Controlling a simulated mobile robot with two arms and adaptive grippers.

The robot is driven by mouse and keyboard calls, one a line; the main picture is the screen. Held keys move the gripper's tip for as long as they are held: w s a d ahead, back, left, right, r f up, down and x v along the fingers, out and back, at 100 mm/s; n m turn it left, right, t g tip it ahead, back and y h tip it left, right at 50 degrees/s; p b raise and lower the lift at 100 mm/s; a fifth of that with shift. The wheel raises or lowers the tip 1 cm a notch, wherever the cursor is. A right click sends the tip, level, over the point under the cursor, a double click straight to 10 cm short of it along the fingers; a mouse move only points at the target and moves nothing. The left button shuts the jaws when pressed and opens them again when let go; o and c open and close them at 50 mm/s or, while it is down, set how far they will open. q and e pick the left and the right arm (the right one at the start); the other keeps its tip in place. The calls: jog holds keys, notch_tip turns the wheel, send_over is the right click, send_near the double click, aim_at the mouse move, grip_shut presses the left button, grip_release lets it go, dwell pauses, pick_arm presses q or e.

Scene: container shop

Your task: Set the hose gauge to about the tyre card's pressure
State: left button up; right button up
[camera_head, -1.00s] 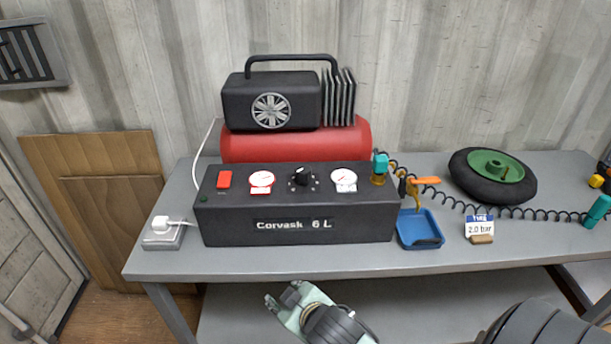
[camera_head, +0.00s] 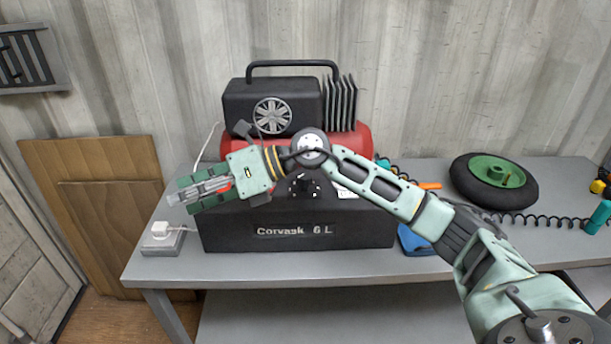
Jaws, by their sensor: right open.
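The black compressor panel (camera_head: 295,236), lettered "Corvask 6 L", stands on the workbench. My right arm crosses in front of it from the lower right. My right gripper (camera_head: 186,196) is open and empty in front of the panel's left end. A bit of red, apparently the red switch, shows by its fingers. The black knob (camera_head: 303,187) shows partly below my wrist. A scrap of white at the right gauge (camera_head: 344,191) shows; its needle and the left gauge are hidden. The tyre card is hidden behind my arm. My left gripper is out of view.
The compressor motor (camera_head: 270,105) sits on a red tank (camera_head: 357,140) behind the panel. A wheel (camera_head: 494,180) and coiled hose (camera_head: 541,219) lie to the right. A blue tray (camera_head: 413,243) is partly covered. A plug and socket (camera_head: 160,238) sit at the left edge.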

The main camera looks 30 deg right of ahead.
jog(key=w+d+f+n+g+h, duration=0.15)
jog(key=d+h, duration=0.45)
jog(key=d, duration=0.7)
jog(key=m+h, duration=0.2)
jog(key=h, duration=0.3)
send_near(306, 177)
jog(key=w+f, duration=0.1)
jog(key=f, duration=0.1)
jog(key=shift+n+g, duration=0.25)
jog(key=x, duration=0.7)
jog(key=shift+w+a+p, duration=0.25)
jog(key=shift+w+p, duration=0.05)
jog(key=shift+p, duration=0.1)
jog(key=shift+f, duration=0.2)
jog(key=c, duration=1)
